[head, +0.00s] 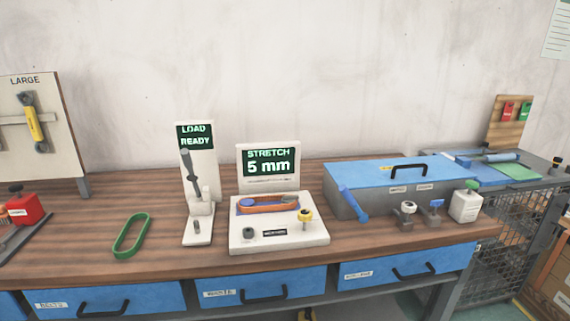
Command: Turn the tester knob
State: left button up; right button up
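The tester (282,243) is a white box on the workbench with a raised display (268,167) reading "STRETCH 5 mm". An orange-brown band (268,207) lies around a blue post and another post on its top. A yellow knob (305,217) with a pale top stands at the right of the box top. A small dark green-grey knob (249,233) sits at the front left. I cannot tell which of the two is the tester knob. Neither of my grippers shows in the head view.
A "LOAD READY" stand (197,218) with a lever is left of the tester. A green band (131,236) lies further left. A blue-lidded grey box (345,186) and several small knobbed parts stand right. Drawers with black handles (264,291) are below the bench edge.

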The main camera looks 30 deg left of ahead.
aim_at(305, 215)
jog(key=u, duration=1.2)
